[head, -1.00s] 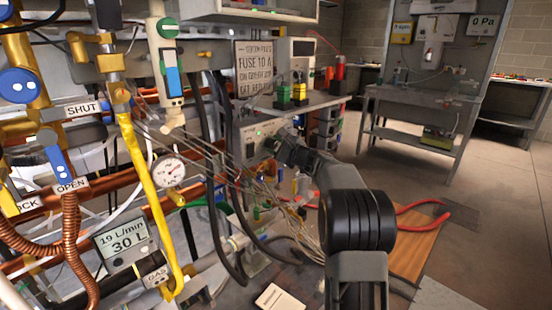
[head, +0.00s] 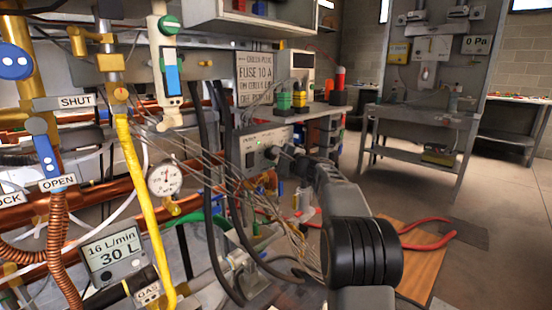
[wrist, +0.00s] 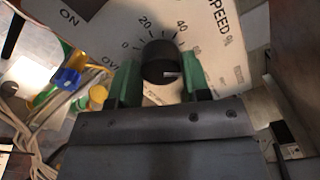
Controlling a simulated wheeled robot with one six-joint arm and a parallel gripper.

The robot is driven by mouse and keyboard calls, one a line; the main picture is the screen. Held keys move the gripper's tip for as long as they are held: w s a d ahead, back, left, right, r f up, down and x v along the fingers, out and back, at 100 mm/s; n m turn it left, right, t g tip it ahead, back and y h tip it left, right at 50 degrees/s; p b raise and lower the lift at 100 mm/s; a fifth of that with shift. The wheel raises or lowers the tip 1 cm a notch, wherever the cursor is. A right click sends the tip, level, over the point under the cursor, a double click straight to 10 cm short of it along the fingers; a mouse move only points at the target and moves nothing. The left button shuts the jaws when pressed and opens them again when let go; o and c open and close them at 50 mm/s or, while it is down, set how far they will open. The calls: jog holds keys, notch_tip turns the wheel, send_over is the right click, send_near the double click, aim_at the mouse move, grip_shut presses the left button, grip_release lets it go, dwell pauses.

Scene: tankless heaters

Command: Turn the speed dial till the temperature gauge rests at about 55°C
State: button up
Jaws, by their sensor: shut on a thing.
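The speed dial is a black round knob (wrist: 158,58) on a pale panel marked "SPEED %", with 0, 20 and 40 readable around it. Its white pointer mark faces right in the wrist view. My gripper (wrist: 160,80) has its two green fingers on either side of the knob and is shut on it. In the head view my gripper (head: 287,155) reaches the front of the grey control box (head: 255,143). A round white gauge (head: 165,178) stands left of the box among the pipes. Its needle is too small to read.
Black hoses (head: 212,170), a yellow pipe (head: 140,190) and thin wires crowd the space left of my arm. The floor beyond is open.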

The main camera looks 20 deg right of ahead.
jog(key=o, duration=0.9)
jog(key=p+v, duration=0.2)
jog(key=v, duration=1.2)
jog(key=shift+w, duration=0.1)
